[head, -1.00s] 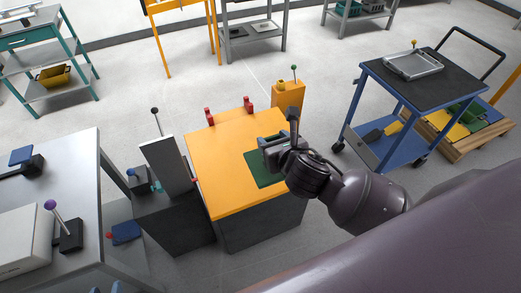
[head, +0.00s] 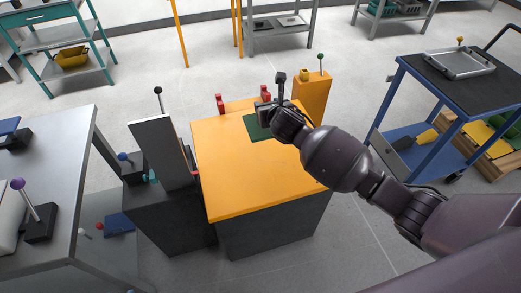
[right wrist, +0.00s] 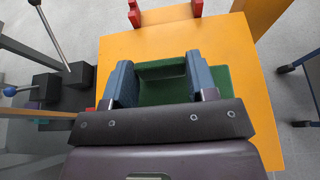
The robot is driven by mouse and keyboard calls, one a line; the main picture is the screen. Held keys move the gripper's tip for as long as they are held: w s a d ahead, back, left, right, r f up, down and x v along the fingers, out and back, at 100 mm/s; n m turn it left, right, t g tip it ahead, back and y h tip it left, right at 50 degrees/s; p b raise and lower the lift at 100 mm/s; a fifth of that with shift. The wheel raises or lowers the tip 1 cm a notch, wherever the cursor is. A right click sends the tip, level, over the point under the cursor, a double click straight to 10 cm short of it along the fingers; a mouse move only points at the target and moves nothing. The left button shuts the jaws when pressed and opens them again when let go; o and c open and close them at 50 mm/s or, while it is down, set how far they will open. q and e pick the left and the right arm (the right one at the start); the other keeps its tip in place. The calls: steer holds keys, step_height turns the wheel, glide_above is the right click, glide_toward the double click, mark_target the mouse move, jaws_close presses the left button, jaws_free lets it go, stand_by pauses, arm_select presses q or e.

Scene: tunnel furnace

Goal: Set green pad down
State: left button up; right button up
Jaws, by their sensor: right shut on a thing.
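The green pad (head: 256,130) is over the far part of the orange top (head: 245,180), near its back edge. It looks flat and level with the surface; I cannot tell whether it touches. My right gripper (head: 266,113) is at the pad. In the right wrist view its two fingers (right wrist: 160,84) close on a raised green part of the pad (right wrist: 163,70), and green shows beyond the right finger. The gripper body hides the pad's near part. My left gripper is not in view.
Two red brackets (head: 220,104) stand at the orange top's back edge. An orange post (head: 312,95) with a green-knobbed lever is at its back right. A dark box with an upright panel (head: 160,150) stands left. The near orange surface is clear. A blue cart (head: 440,95) is right.

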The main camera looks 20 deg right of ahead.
steer(key=shift+w+f, duration=0.25)
steer(key=shift+f, duration=0.25)
step_height(320, 180, down, 15)
steer(key=b, duration=0.5)
steer(key=shift+s+r+b, duration=0.1)
steer(key=shift+b, duration=0.2)
steer(key=shift+f, duration=0.2)
step_height(320, 180, down, 4)
steer(key=shift+f+b, duration=0.1)
steer(key=shift+b, duration=0.85)
steer(key=shift+f, duration=0.2)
steer(key=shift+r, duration=0.3)
steer(key=shift+f, duration=0.15)
steer(key=o, duration=0.9)
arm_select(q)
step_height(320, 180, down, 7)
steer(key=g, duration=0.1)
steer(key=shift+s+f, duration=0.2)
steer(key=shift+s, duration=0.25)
